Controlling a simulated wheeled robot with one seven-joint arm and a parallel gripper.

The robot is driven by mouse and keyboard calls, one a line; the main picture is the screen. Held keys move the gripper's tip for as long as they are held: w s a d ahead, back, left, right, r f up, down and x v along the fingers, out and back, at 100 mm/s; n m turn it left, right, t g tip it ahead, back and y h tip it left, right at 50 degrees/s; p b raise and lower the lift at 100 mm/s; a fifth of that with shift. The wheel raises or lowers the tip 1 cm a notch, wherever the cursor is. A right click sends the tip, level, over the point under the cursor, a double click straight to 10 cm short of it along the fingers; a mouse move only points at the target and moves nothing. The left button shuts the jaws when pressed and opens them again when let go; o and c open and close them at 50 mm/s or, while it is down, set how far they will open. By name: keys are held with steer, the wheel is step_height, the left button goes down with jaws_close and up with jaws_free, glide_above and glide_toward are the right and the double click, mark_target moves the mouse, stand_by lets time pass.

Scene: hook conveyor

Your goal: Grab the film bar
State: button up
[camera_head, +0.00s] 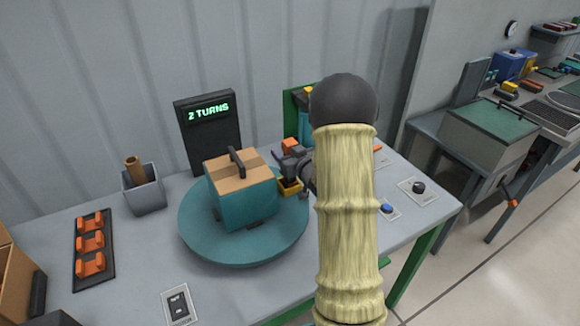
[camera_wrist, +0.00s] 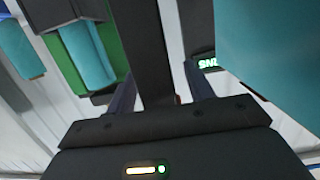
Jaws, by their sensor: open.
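A dark upright bar (camera_wrist: 152,45), which I take to be the film bar, runs between the two fingers of my gripper (camera_wrist: 160,88) in the wrist view. The jaws are open and the fingers stand on either side of the bar. In the head view my gripper (camera_head: 290,166) is just right of the teal-wrapped box (camera_head: 245,203), and my arm hides most of what is behind it. I cannot clearly pick out the bar there. A teal roll (camera_wrist: 88,52) beside a green panel (camera_wrist: 112,50) shows left of the bar in the wrist view.
The box, with a dark handle on top, stands on a round teal turntable (camera_head: 200,240). A display (camera_head: 208,130) reading "2 TURNS" stands behind. A grey cup (camera_head: 144,190), orange clips (camera_head: 91,245) and a switch plate (camera_head: 178,304) are on the left. Buttons (camera_head: 387,208) lie on the right.

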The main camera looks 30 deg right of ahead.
steer(key=c, duration=1.1)
steer(key=shift+c, duration=0.2)
steer(key=shift+r, duration=0.1)
step_height(320, 180, up, 10)
steer(key=shift+f+b, duration=0.1)
steer(key=shift+b, duration=0.2)
